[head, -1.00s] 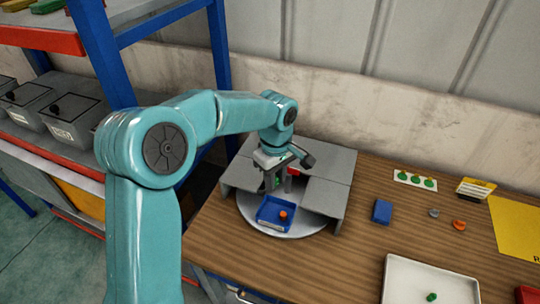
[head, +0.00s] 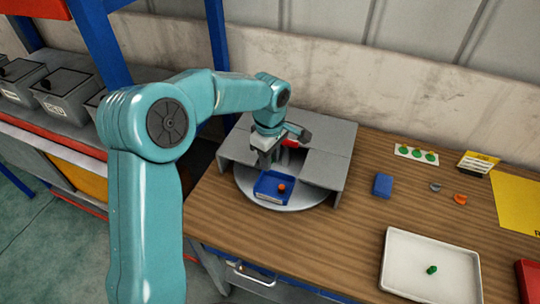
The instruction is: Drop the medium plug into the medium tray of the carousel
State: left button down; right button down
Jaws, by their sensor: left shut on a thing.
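The carousel (head: 309,205) is a round grey disc partly under a grey square cover (head: 325,168). In its open front sits a blue tray (head: 262,200) with an orange plug (head: 281,187) inside, near its right side. I cannot tell the tray's size class. My left gripper (head: 265,166) points down just behind the blue tray, in the gap of the cover. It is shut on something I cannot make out. A small red thing (head: 292,143) shows beside it, half hidden. No plug can be surely told as the medium one. My right gripper is out of view.
A white tray (head: 395,275) holds a green plug (head: 432,269). A blue block (head: 383,185), a grey piece (head: 435,187) and an orange piece (head: 460,198) lie on the table. Behind are a card of green pieces (head: 416,153) and a yellow sign (head: 480,162). Shelving stands left.

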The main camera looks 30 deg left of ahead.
pick_arm(q)
jog(key=c, duration=0.8)
grip_release()
notch_tip(320, 180, up, 16)
jog(key=shift+r, duration=0.15)
jog(key=shift+w+a, duration=0.1)
